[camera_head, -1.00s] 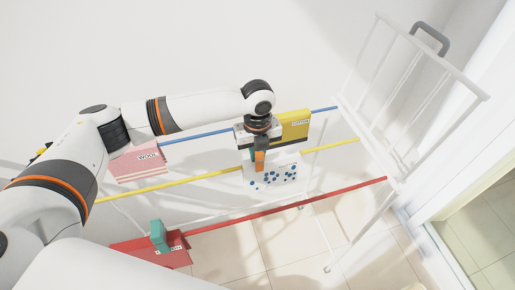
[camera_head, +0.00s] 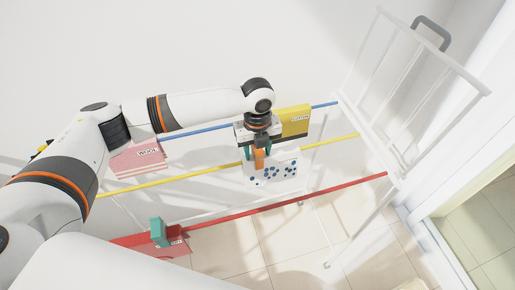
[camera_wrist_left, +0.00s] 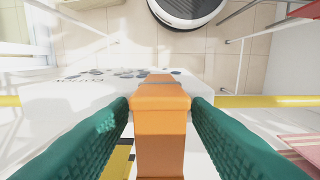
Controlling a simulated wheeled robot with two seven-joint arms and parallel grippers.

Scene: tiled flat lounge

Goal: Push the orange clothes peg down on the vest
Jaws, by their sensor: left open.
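The white vest with blue dots (camera_head: 285,168) hangs over the yellow rail (camera_head: 180,181) in the head view. The orange clothes peg (camera_head: 260,159) stands upright at the vest's top edge, over the rail. In the left wrist view the peg (camera_wrist_left: 160,125) is in the middle, with the white vest (camera_wrist_left: 55,112) behind it. My left gripper (camera_head: 259,153) is directly above and around the peg. Its green fingers in the wrist view (camera_wrist_left: 160,112) are open, one each side of the peg, with gaps between. The peg's lower jaws are hidden.
A pink wool cloth (camera_head: 139,161) and a yellow cloth (camera_head: 296,119) hang on the blue rail (camera_head: 196,134). The white rack end (camera_head: 385,115) stands right.

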